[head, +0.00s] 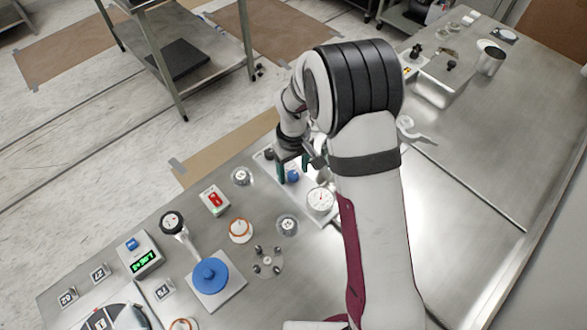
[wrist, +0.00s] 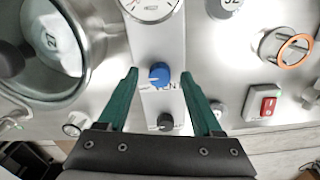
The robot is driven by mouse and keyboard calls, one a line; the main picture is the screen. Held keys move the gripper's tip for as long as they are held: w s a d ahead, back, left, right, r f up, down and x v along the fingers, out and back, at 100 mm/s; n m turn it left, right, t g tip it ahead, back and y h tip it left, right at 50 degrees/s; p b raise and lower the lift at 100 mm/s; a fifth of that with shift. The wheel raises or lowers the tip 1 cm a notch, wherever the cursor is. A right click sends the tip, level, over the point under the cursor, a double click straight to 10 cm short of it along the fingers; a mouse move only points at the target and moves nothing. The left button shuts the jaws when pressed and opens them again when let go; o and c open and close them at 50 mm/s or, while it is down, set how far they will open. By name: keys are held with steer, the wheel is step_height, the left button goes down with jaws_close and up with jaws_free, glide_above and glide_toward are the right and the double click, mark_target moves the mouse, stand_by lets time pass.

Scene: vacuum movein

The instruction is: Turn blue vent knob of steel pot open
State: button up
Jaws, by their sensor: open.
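The blue vent knob (wrist: 159,73) sits on a light panel (wrist: 146,45) below a round dial gauge (wrist: 150,8) in the wrist view, with partly readable lettering beside it. In the head view the blue knob (head: 292,176) shows beside my arm. My gripper (wrist: 160,77) is open, with one green fingertip on each side of the knob and a visible gap on both sides. In the head view my gripper (head: 293,166) is at the knob, partly hidden by my wrist. A steel pot (wrist: 88,50) with a clear lid marked 27 stands left in the wrist view.
A dark knob (wrist: 165,122) sits on the same panel, between my fingers' bases. A red rocker switch (wrist: 265,104) and an orange-ringed port (wrist: 290,50) lie to the right. A blue disc (head: 210,275) stands front left. The steel table's right side (head: 480,140) is mostly clear.

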steer(key=shift+f, duration=0.4)
jaws_close()
